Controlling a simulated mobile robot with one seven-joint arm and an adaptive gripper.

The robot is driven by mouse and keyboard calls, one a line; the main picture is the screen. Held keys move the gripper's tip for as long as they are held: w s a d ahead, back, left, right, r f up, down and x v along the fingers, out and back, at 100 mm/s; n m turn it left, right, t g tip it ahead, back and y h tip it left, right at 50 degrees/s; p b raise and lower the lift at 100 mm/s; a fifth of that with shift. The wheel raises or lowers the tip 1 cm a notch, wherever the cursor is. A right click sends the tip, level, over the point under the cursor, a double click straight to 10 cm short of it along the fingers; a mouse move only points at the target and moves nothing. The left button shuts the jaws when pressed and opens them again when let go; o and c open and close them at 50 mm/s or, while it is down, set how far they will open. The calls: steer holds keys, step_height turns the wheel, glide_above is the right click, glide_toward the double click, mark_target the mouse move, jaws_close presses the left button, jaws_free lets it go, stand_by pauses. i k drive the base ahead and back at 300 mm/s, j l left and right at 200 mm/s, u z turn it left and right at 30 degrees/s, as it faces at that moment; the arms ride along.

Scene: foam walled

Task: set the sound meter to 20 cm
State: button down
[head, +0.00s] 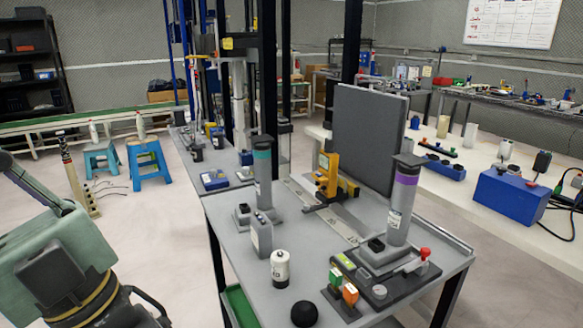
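No thing here is clearly labelled as the sound meter. A yellow slider-like device (329,178) with a dark arm stands on the grey table (232,290), beside a pale strip (345,228) that looks like a ruled rail; its marks are too small to read. A small grey box-shaped instrument (261,233) stands upright nearer the front, and I cannot tell which of the two is the meter. A grey upright panel (368,130) stands behind the yellow device. My arm shows at the left, clear of the table; my gripper's fingertips are not in view.
A teal-banded column (262,175) and a purple-banded column (402,205) stand on the table. A white cylinder (280,269), a black dome (304,314) and a red-handled clamp (422,258) sit at the front. Blue stools (147,163) stand on the floor.

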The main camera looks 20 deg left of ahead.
mark_target(329, 159)
steer(key=j+u, duration=0.1)
steer(key=j, duration=1.1)
steer(key=i+j, duration=0.15)
steer(key=j, duration=0.25)
steer(key=i+j, duration=0.2)
steer(key=j, duration=0.15)
steer(key=i+j+u, duration=0.1)
steer(key=j, duration=0.3)
steer(key=i+j, duration=0.15)
steer(key=i, duration=0.3)
steer(key=i+j, duration=0.1)
steer(key=i, duration=0.4)
steer(key=i+j+u, duration=0.1)
steer(key=i, duration=0.35)
